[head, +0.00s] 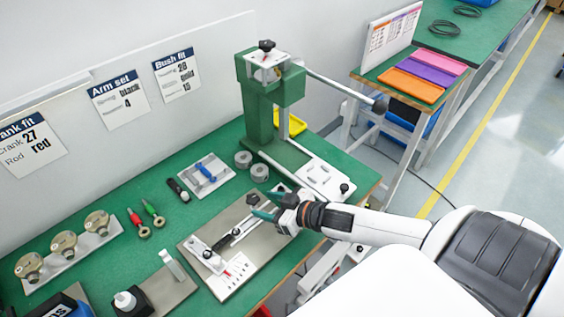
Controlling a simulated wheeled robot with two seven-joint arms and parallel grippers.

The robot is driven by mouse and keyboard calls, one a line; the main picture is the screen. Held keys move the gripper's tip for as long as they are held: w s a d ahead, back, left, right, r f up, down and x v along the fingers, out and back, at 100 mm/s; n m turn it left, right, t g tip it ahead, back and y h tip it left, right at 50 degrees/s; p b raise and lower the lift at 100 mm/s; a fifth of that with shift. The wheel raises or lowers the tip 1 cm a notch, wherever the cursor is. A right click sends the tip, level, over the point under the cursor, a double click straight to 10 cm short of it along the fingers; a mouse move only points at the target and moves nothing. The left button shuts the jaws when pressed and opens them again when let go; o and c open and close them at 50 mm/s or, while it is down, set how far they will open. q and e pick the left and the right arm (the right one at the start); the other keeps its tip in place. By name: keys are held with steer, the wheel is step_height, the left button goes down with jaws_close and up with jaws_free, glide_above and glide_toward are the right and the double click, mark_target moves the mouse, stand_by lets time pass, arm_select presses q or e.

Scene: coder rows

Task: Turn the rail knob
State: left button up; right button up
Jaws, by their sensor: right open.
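The rail fixture is a grey metal plate (213,232) on the green bench, with a dark rail (238,234) running across it. A black knob (253,199) stands at the far end of the rail. A white block with a smaller dark knob (197,246) sits at the rail's near-left end. My right gripper (264,204) comes in from the right, low over the plate, with its green-tipped fingers open toward the black knob. The knob is at or just beyond the fingertips; I cannot tell whether they touch it. My left gripper is out of view.
A green press (262,110) with a long lever (340,88) stands behind my right gripper. Grey rings (258,172), a white plate with a blue part (206,172) and red and green tools (138,220) lie left.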

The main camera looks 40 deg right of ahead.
steer(key=shift+v, duration=2.35)
